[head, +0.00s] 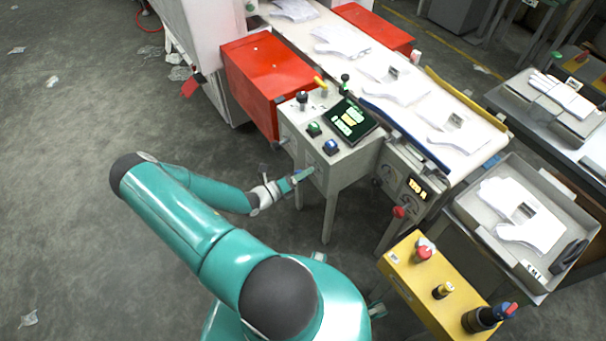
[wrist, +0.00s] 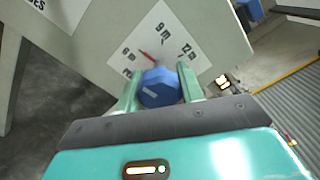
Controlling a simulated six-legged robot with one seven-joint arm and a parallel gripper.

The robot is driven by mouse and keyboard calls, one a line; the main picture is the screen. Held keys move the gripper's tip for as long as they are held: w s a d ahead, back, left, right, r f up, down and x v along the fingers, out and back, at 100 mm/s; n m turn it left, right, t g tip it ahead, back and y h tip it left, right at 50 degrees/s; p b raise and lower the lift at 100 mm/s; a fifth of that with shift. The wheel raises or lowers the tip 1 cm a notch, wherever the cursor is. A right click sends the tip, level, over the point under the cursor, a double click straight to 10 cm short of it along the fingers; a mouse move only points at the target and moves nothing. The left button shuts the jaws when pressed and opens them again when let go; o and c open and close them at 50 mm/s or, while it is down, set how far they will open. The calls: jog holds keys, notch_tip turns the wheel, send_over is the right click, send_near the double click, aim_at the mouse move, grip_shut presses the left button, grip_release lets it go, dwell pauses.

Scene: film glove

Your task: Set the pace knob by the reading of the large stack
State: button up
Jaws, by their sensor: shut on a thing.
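The pace knob, a blue knob (wrist: 160,88), sits on a white dial (wrist: 160,45) marked 6, 9 and 12 in the wrist view. A red pointer (wrist: 148,55) points between 6 and 9. My gripper (wrist: 160,90) is shut on the knob, one finger on each side. In the head view my gripper (head: 304,174) is at the front of the grey control cabinet (head: 345,170), and the knob is mostly hidden. I cannot tell which glove stack is the large one.
A lit amber readout (head: 417,188) is right of the cabinet. White gloves lie on the conveyor (head: 470,140), in a grey tray (head: 560,280) and on a bench at right. A yellow box (head: 425,275) with knobs stands near my body. Open floor lies left.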

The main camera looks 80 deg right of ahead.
jog(key=shift+w+n, duration=0.1)
jog(key=shift+n, duration=0.4)
jog(key=o, duration=1)
jog(key=v, duration=1.4)
